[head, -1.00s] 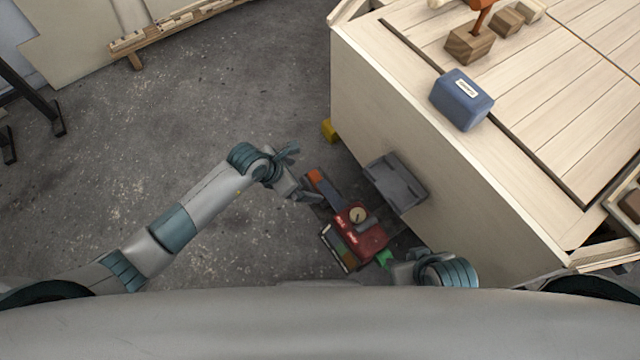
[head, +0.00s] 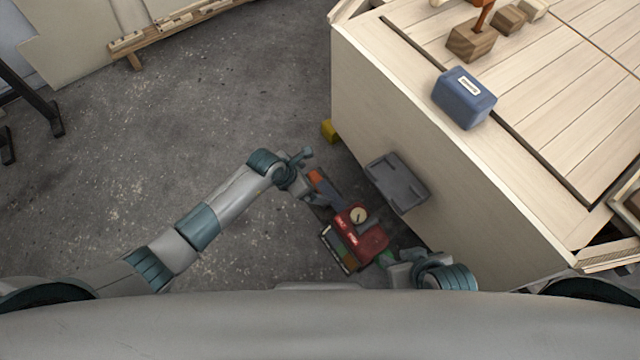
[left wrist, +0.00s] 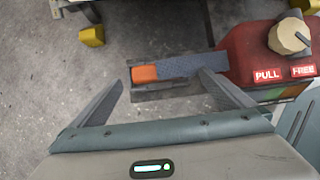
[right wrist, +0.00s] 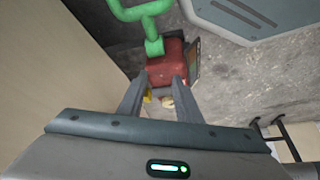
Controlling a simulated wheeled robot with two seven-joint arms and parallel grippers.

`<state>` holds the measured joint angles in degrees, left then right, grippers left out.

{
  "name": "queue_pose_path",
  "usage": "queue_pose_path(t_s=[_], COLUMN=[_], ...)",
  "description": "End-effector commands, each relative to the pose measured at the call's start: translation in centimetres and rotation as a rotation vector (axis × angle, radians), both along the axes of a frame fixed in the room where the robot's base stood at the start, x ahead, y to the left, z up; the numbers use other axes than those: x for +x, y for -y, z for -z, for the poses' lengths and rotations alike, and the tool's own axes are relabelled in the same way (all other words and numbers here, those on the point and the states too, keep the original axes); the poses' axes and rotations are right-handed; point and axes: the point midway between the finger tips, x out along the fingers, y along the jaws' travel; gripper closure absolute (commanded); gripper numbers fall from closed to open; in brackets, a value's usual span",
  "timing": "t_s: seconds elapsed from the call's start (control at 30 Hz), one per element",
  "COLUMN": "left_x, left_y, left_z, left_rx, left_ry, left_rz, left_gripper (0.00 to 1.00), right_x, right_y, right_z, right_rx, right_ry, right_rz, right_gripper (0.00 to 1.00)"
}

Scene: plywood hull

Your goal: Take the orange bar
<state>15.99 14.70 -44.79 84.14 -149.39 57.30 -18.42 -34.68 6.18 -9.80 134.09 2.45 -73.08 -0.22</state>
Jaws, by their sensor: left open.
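The orange bar has an orange end (left wrist: 144,73) and a blue-grey length; it lies in a grey holder (left wrist: 165,92) beside a red unit (left wrist: 250,50) with a pale knob and PULL and FREE labels. The orange end also shows in the head view (head: 316,176). My left gripper (left wrist: 162,82) is open, its fingers apart on either side of the bar's near side, empty; whether they touch it cannot be told. My right gripper (right wrist: 158,82) has its fingers partly apart at the red unit (right wrist: 165,65), near a green handle (right wrist: 153,30); whether it grips anything is unclear.
A pale plywood hull (head: 400,110) rises right of the red unit, with a grey tray (head: 397,183) against its side. A blue box (head: 464,98) and wooden blocks (head: 478,40) sit on top. A yellow block (head: 329,131) is at its base.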

Motion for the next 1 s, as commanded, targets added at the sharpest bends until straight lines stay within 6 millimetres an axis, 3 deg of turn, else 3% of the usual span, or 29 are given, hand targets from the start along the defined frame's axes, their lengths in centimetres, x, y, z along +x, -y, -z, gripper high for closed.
queue_pose_path(t_s=[0.37, 0.9, 0.93, 1.0], left_x=[1.6, 1.7, 1.7, 1.7], left_y=[1.5, 1.7, 1.7, 1.7], left_z=[3.5, 3.7, 3.7, 3.7], left_rx=[-0.001, 0.000, 0.000, 0.000], left_ry=[-0.002, 0.000, 0.000, 0.000], left_rz=[-0.001, -0.001, -0.001, -0.001], left_gripper=[0.00, 0.00, 0.02, 0.19], right_x=[1.3, 0.8, 0.8, 0.8], right_y=[-1.3, -1.3, -1.3, -1.3], right_z=[-0.1, -0.1, -0.1, -0.1], right_rx=[0.038, 0.042, 0.042, 0.042], right_ry=[0.071, 0.068, 0.068, 0.068], right_rz=[-0.009, -0.010, -0.010, -0.010], right_gripper=[0.69, 0.69, 0.69, 0.69])
